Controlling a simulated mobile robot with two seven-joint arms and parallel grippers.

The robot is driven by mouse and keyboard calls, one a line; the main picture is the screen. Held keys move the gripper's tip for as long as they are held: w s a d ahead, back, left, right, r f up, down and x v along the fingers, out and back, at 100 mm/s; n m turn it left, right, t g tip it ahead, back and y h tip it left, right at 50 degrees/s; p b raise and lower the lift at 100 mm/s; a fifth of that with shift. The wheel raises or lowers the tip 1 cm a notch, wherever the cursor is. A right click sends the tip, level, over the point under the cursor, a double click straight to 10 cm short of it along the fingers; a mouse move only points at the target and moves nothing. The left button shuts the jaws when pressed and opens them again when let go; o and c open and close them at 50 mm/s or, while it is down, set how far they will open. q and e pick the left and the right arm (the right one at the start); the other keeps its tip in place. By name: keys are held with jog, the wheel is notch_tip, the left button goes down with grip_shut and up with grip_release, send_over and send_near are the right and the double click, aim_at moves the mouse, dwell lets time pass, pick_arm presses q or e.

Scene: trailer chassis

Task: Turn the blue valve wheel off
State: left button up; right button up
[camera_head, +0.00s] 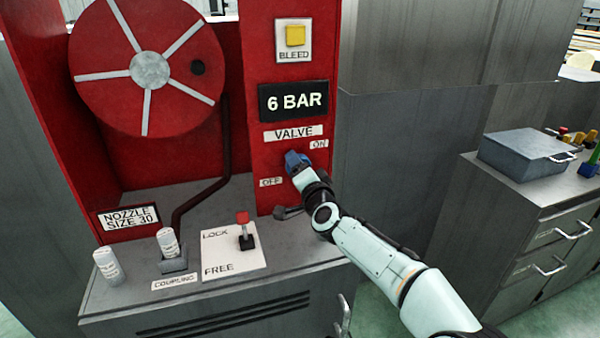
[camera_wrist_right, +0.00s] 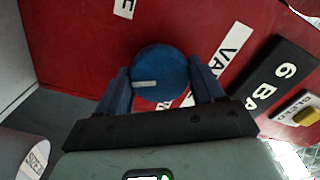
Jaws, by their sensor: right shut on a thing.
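The blue valve wheel (camera_head: 292,157) is on the red panel, between the OFF label (camera_head: 271,182) and the ON label (camera_head: 319,144). In the right wrist view the wheel (camera_wrist_right: 165,66) is a round blue knob with a white mark from near its middle toward the picture's left. My right gripper (camera_wrist_right: 161,80) has one finger on each side of the wheel and is shut on it. In the head view my right gripper (camera_head: 301,170) largely covers the wheel, so its mark cannot be seen there. My left gripper is not in view.
The display (camera_head: 293,101) above reads 6 BAR, under a yellow BLEED button (camera_head: 296,35). A red-topped lever (camera_head: 244,228) stands on the LOCK/FREE plate below. Two white cylinders (camera_head: 107,264) stand at the left. A grey box (camera_head: 524,152) sits on the right cabinet.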

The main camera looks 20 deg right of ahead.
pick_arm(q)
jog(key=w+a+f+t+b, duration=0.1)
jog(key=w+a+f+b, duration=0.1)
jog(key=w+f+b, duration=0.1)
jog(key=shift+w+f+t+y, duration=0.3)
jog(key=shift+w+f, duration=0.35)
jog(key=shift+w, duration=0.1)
pick_arm(e)
jog(key=shift+m, duration=7.6)
pick_arm(q)
jog(key=shift+b, duration=0.3)
pick_arm(e)
jog(key=o, duration=1)
jog(key=shift+o, duration=0.2)
